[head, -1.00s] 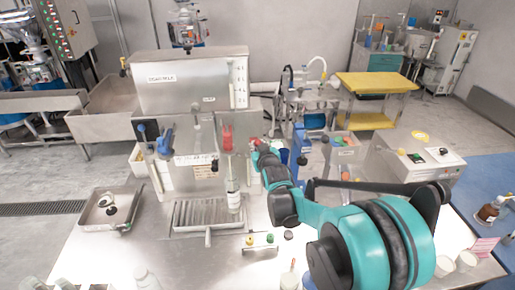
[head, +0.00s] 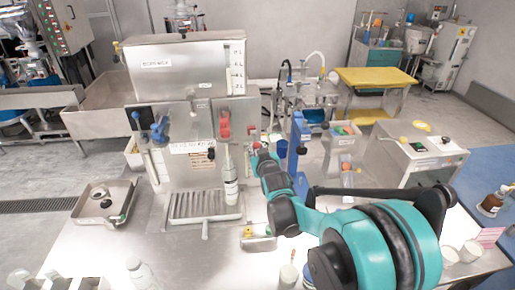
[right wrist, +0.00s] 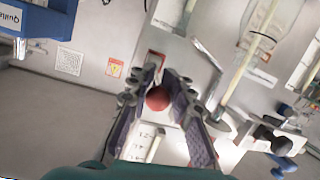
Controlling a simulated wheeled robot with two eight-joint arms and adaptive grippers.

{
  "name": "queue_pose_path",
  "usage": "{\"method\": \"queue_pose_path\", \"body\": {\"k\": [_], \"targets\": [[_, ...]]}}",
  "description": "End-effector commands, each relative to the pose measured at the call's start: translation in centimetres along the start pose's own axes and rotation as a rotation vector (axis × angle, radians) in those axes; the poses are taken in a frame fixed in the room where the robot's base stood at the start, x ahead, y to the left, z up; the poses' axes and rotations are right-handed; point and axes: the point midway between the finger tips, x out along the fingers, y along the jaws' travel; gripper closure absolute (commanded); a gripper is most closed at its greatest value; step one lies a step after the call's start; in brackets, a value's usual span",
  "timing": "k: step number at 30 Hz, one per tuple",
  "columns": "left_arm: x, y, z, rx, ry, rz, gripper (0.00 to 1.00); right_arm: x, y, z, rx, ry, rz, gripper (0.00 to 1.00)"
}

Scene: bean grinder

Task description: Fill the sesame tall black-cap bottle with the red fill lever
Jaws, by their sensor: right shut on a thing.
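A tall, slim bottle with a pale label (head: 231,189) stands upright on the drip tray (head: 178,205), below the spout under the red handle (head: 224,124) of the steel filling machine. Its cap and fill level are too small to tell. My right gripper (head: 255,152) is to the right of this handle, above the bottle's level. My left gripper is not in view.
A blue handle (head: 160,129) is on the machine's left side. A blue upright stand (head: 298,141) is close right of my right gripper. A metal tray (head: 103,201) sits at left. A small block with coloured knobs (head: 258,238) lies in front.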

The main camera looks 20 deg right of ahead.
Motion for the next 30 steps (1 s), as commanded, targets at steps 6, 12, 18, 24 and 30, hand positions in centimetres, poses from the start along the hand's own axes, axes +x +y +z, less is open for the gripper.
{"method": "queue_pose_path", "body": {"k": [6,12,18,24,30], "targets": [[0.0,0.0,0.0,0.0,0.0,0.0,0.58,0.1,-0.1,0.1,0.0,-0.002,-0.001,1.0],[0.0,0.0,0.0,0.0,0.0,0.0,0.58,0.1,-0.1,0.0,0.0,-0.001,-0.001,1.0],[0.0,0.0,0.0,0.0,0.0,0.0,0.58,0.1,-0.1,0.0,0.0,0.0,-0.001,0.56],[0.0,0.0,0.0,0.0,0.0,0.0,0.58,0.0,0.0,0.0,0.0,0.001,0.0,0.56],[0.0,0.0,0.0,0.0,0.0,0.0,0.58,-1.9,0.0,0.0,0.0,0.001,-0.001,0.56]]}}
